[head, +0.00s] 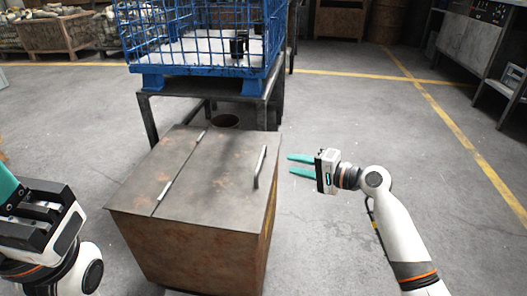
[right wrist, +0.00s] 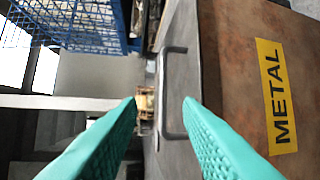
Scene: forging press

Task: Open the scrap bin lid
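The scrap bin (head: 190,245) is a rusty brown metal box in the middle of the head view. Its grey lid (head: 215,175) lies flat and shut, with two hinge pieces along a seam on the left. A bar handle (head: 259,167) stands near the lid's right edge. My right gripper (head: 289,164) is open and empty, just right of the bin, its teal fingers pointing at the handle. In the right wrist view the handle (right wrist: 163,95) shows beyond and between the fingertips, apparently untouched. My left gripper (head: 10,190) is at the left edge, partly cut off.
A blue wire crate (head: 160,40) on a dark metal stand (head: 148,118) is close behind the bin. A yellow METAL label (right wrist: 277,97) is on the bin's side. Open concrete floor lies to the right, with grey cabinets (head: 462,48) farther back.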

